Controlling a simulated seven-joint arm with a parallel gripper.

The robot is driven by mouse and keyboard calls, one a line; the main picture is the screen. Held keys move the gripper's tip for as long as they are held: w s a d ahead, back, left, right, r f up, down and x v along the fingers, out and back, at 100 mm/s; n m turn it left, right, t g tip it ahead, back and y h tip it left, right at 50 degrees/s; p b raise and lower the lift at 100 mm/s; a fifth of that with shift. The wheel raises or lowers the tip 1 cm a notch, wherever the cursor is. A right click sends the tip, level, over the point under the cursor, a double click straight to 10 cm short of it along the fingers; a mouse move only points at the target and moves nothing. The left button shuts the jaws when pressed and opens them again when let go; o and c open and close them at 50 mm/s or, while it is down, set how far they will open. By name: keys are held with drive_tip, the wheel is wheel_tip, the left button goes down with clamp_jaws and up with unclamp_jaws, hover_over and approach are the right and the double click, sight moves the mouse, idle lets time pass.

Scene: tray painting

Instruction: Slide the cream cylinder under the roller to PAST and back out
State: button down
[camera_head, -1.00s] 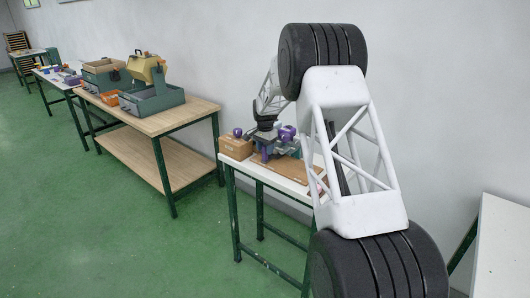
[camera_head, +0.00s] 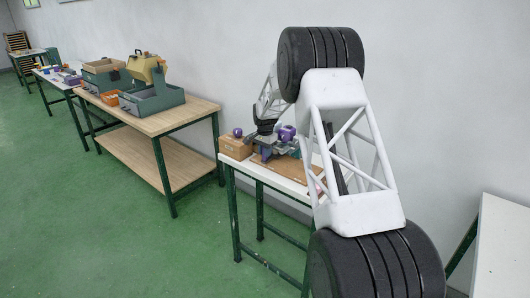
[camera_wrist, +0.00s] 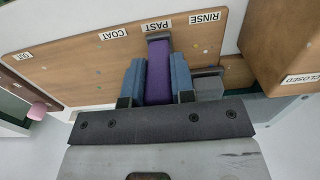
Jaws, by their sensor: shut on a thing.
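My gripper (camera_wrist: 157,82) has blue finger pads shut on a purple block (camera_wrist: 158,72), with one pad on each side of it. In the wrist view the purple block lies over a brown board (camera_wrist: 85,60), its far end close to the PAST label (camera_wrist: 157,25). The board also carries the labels RINSE, COAT and OUT. In the head view the gripper end is small, near purple and grey parts (camera_head: 287,132) on the board. I cannot make out the cream cylinder in any view, and I cannot tell which part is the roller.
A brown box with a CLOSED label (camera_wrist: 302,78) stands right of the board in the wrist view. In the head view a purple knob (camera_head: 238,132) sits on a wooden box (camera_head: 233,147). A larger workbench (camera_head: 150,120) stands left; bare green floor lies before both.

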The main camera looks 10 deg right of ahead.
drive_tip(key=shift+s+d, duration=0.1)
drive_tip(key=shift+d, duration=0.05)
drive_tip(key=s+d, duration=1.3)
drive_tip(key=shift+s+d, duration=0.25)
drive_tip(key=shift+s, duration=0.05)
drive_tip(key=c, duration=1)
unclamp_jaws()
drive_tip(key=shift+d, duration=0.1)
drive_tip(key=shift+o, duration=0.2)
drive_tip(key=shift+r, duration=0.1)
wheel_tip(320, 180, up, 8)
drive_tip(key=shift+f, duration=0.2)
